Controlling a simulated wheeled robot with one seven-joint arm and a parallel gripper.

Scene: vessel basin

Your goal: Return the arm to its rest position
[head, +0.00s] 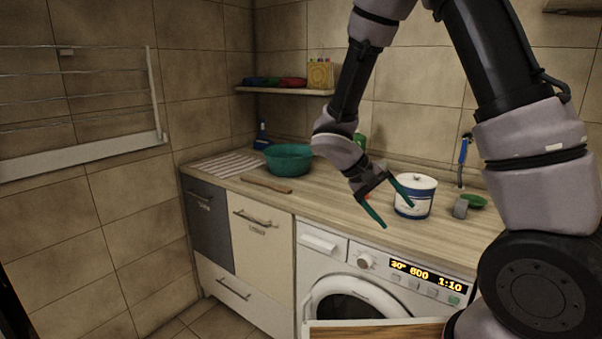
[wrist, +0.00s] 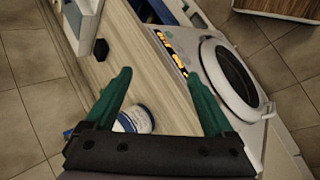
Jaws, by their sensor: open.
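My gripper (head: 392,206) is open and empty, with green fingers, above the front part of the wooden counter. It also shows in the wrist view (wrist: 163,92), with bare countertop and the washing machine front beyond the fingers. In the head view my arm comes down from the top right. A white and blue tub (head: 414,197) stands on the counter just right of the fingers.
A teal basin (head: 289,159) and a wooden stick (head: 266,185) are on the counter at left. A grey cup (head: 460,208) and green dish (head: 474,201) are at right. A washing machine (head: 340,263) is below. A shelf (head: 285,91) and drying rack (head: 80,158) hang on the walls.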

